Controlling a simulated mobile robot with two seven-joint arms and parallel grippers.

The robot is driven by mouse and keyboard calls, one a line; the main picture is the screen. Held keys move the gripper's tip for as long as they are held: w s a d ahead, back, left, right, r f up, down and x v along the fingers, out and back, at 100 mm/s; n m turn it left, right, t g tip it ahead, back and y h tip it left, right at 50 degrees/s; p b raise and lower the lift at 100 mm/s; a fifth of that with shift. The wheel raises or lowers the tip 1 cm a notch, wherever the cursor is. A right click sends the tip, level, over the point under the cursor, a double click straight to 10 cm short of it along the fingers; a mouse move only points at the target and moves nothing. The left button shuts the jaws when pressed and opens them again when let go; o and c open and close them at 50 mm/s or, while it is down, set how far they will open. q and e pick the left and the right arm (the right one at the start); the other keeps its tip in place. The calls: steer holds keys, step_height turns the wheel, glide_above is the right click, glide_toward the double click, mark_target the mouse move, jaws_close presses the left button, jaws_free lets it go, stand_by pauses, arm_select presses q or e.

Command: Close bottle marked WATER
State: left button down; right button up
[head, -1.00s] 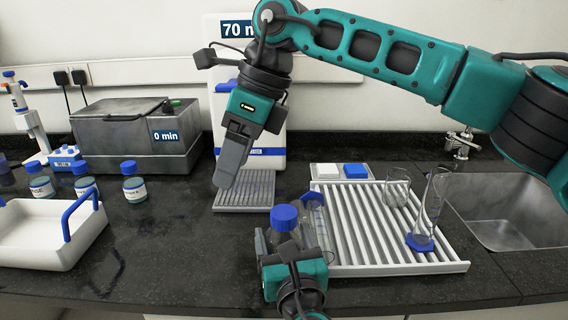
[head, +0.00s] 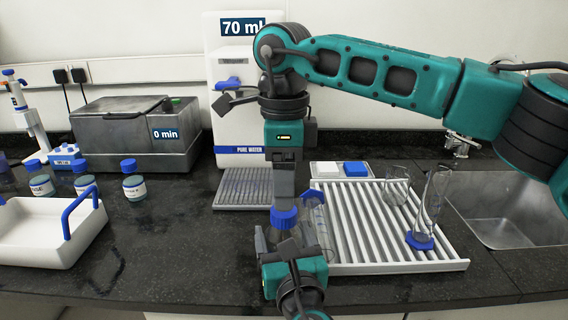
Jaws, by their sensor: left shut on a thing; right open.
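A clear bottle with a blue cap (head: 284,217) stands at the front of the counter, left of the drying rack. Its body is mostly hidden, and I cannot read a label on it. My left gripper (head: 283,240) is shut on this bottle from the front. My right gripper (head: 284,198) points straight down just above the blue cap, with its fingertips at or very near the cap's top. It is open, though the gap between its fingers is hard to see.
A white drying rack (head: 455,266) holds a glass cylinder (head: 432,205) and a beaker (head: 396,188). A white carrier (head: 35,250) and several blue-capped bottles (head: 133,184) are at left. The PURE WATER dispenser (head: 233,120) stands behind. A sink (head: 505,215) is at right.

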steer(key=shift+f, duration=2.65)
steer(key=shift+c, duration=0.3)
steer(key=c, duration=1.1)
steer(key=o, duration=1.3)
steer(key=shift+c, duration=0.2)
steer(key=shift+r, duration=0.1)
step_height(320, 180, up, 12)
